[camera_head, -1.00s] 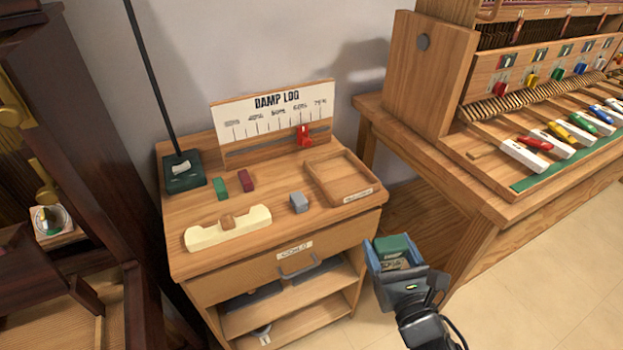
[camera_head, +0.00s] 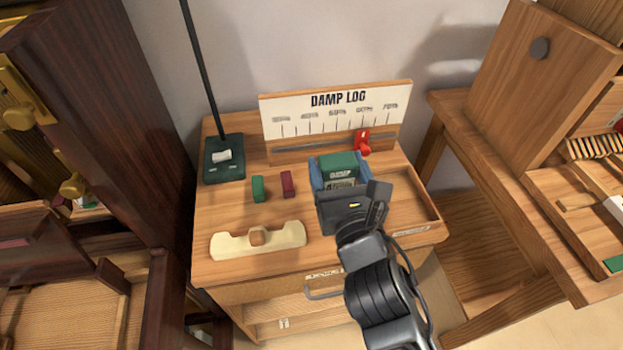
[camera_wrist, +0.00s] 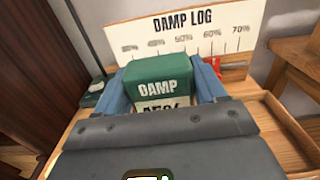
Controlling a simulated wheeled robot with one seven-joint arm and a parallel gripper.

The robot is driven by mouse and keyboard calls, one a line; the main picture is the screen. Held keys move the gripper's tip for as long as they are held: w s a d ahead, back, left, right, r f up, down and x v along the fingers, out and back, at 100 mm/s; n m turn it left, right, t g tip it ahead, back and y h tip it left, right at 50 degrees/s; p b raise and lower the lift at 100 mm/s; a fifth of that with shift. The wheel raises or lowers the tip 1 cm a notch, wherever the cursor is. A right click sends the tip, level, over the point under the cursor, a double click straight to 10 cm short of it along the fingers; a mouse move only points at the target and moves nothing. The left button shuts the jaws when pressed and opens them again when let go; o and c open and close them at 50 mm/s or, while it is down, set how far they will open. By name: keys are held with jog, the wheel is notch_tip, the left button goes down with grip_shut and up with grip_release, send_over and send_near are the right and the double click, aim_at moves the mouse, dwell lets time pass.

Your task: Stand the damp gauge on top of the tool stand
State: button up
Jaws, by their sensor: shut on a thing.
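The damp gauge (camera_head: 340,167) is a green block with a pale readout face. It also shows in the wrist view (camera_wrist: 160,76), where its top edge reads "DAMP" and the lower part of its readout is cut off. My gripper (camera_head: 338,176) is shut on the gauge from both sides and holds it upright over the right half of the wooden stand top (camera_head: 215,222), in front of the DAMP LOG board. My gripper hides what lies below the gauge, so I cannot tell how far above the surface it is.
The DAMP LOG board (camera_head: 335,110) with a red slider (camera_head: 362,142) stands at the back. A tray (camera_head: 430,206) is at the right. A green block (camera_head: 258,188), a maroon block (camera_head: 288,183), a cream piece (camera_head: 230,245) and a lamp base (camera_head: 224,158) occupy the left.

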jog(key=shift+w+a+f+b, duration=0.85)
jog(key=shift+w+f+b, duration=0.35)
jog(key=shift+f, duration=0.35)
jog(key=shift+w+a+f+b, duration=0.9)
jog(key=shift+w+f, duration=0.35)
jog(key=shift+f, duration=0.35)
jog(key=shift+w+a+f+b, duration=0.8)
jog(key=shift+w+f+b, duration=0.4)
jog(key=shift+f, duration=0.35)
jog(key=shift+f, duration=0.2)
jog(key=o, duration=1.1)
jog(key=shift+r, duration=0.25)
jog(key=v, duration=1.2)
